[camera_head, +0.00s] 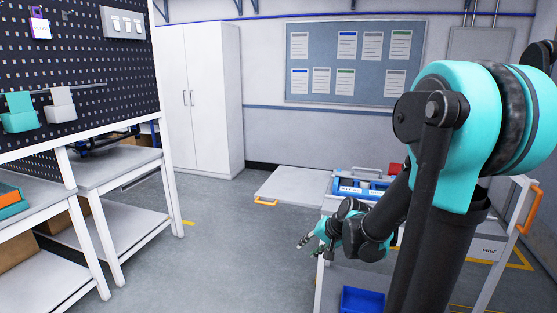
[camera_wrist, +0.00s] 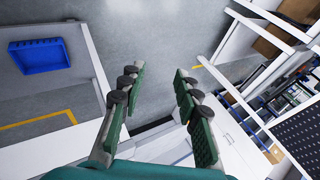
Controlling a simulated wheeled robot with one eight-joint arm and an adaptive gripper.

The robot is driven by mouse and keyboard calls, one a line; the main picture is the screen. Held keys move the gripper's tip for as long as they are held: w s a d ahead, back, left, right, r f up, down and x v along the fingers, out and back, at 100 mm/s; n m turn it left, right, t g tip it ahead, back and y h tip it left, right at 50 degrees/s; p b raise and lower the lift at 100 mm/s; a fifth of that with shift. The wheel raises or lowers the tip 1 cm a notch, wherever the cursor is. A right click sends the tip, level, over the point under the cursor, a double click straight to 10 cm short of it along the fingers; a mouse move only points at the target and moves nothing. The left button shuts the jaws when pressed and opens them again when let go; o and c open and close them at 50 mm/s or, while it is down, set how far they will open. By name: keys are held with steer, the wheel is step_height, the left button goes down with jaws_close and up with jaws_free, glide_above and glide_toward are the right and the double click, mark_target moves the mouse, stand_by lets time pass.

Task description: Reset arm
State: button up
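My gripper (camera_head: 310,237) hangs at the end of my turquoise and black arm, in the lower middle of the head view, just left of a white cart. In the wrist view my gripper (camera_wrist: 155,92) shows two green-padded fingers spread apart. Nothing is between the fingers except the view of the floor. My arm hides part of the cart in the head view.
A white cart (camera_head: 318,280) carries a blue toolbox (camera_head: 352,187) and has a blue bin (camera_head: 362,300) below. White workbenches (camera_head: 118,170) stand left, a white cabinet (camera_head: 205,100) at the back. Grey floor (camera_head: 215,240) between them is clear.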

steer(key=s+d+f+n+h, duration=0.2)
steer(key=s+d, duration=0.2)
steer(key=s, duration=0.4)
steer(key=s+d+f+n+g+h, duration=0.1)
steer(key=s+d+f+n+h, duration=0.1)
steer(key=s+d, duration=0.3)
steer(key=s+h, duration=0.1)
steer(key=s, duration=0.1)
steer(key=shift+s, duration=0.35)
